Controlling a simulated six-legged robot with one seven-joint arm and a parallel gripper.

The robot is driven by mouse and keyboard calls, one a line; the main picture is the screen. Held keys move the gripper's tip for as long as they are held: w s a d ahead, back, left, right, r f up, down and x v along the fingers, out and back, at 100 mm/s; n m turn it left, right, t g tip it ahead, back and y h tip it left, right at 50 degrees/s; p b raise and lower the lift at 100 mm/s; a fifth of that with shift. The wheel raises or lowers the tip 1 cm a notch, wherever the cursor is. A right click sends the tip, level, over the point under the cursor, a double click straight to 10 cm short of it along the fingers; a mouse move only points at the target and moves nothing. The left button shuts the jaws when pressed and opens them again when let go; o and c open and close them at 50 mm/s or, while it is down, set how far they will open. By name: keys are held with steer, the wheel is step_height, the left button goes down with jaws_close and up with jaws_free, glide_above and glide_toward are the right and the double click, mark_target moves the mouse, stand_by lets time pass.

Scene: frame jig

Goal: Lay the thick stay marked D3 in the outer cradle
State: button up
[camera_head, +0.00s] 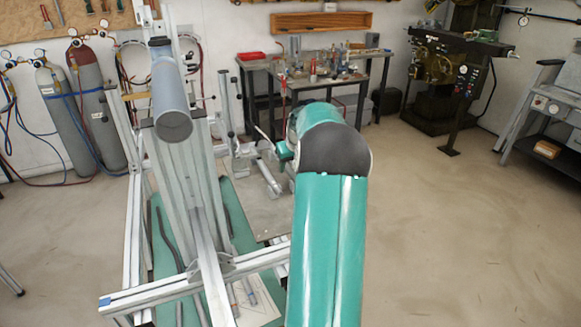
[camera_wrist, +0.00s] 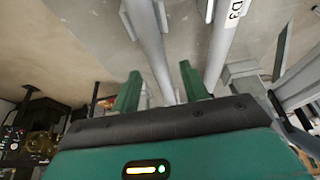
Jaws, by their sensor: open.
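The stay marked D3 (camera_wrist: 222,50) is a thick grey tube with a white label near the top of the wrist view. It runs down towards the right finger of my gripper (camera_wrist: 160,88). The gripper is open, its two green fingers apart with no tube clearly gripped. Another grey tube (camera_wrist: 148,35), with pale brackets beside it, runs down between the fingers; I cannot tell its depth. In the head view my arm hides most of the gripper, and I cannot pick out D3's label there. Which bracket is the outer cradle is not clear.
The frame jig (camera_head: 190,275) of pale metal bars stands at left, with a large grey tube (camera_head: 170,95) rising from it. A workbench (camera_head: 320,75) with tools is behind. Gas cylinders (camera_head: 68,115) stand far left. The floor at right is clear.

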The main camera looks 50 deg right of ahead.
steer(key=v, duration=1.2)
steer(key=shift+s+r, duration=0.15)
steer(key=shift+r, duration=0.15)
steer(key=shift+a, duration=0.15)
